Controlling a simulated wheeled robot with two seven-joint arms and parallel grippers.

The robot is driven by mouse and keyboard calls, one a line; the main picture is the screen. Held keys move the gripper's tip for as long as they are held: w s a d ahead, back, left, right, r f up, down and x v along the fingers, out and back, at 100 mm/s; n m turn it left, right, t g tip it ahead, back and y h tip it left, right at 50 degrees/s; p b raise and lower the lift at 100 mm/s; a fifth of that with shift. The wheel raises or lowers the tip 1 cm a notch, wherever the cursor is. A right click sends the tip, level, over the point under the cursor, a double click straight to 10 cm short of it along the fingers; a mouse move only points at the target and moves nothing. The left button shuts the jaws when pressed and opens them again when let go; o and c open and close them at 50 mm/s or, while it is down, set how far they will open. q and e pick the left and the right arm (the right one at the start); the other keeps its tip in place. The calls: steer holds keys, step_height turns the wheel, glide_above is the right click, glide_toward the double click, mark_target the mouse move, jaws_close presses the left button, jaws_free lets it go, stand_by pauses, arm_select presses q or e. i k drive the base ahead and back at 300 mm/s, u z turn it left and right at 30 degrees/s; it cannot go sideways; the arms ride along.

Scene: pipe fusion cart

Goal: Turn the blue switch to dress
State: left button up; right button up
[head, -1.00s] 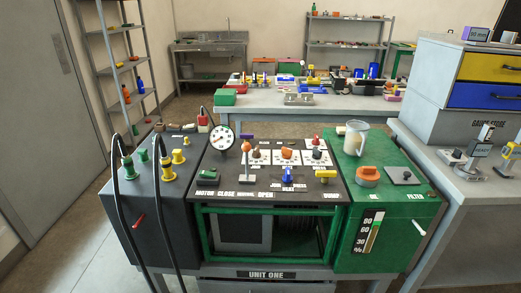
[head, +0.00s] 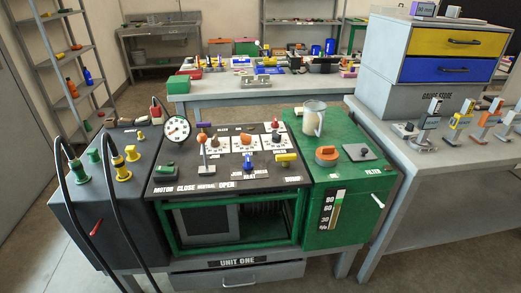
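The blue switch (head: 249,162) stands on the dark top panel (head: 180,178) of the pipe fusion cart, near its front edge. White lettering around it appears to read JOIN, HEAT and DRESS, with HEAT just in front of it. The blue handle looks roughly upright in the picture; its exact pointing is too small to tell. Neither of my grippers shows in the head view, and nothing touches the switch.
Beside the switch are a lever with an orange knob (head: 202,138) on the left and a yellow handle (head: 286,158) on the right. A round gauge (head: 176,128) rises at the panel's left. A clear jug (head: 313,118) stands on the green cabinet. Black hoses (head: 112,200) loop at left.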

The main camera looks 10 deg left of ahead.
mark_target(247, 165)
steer(key=i, duration=0.8)
steer(key=u, duration=1.55)
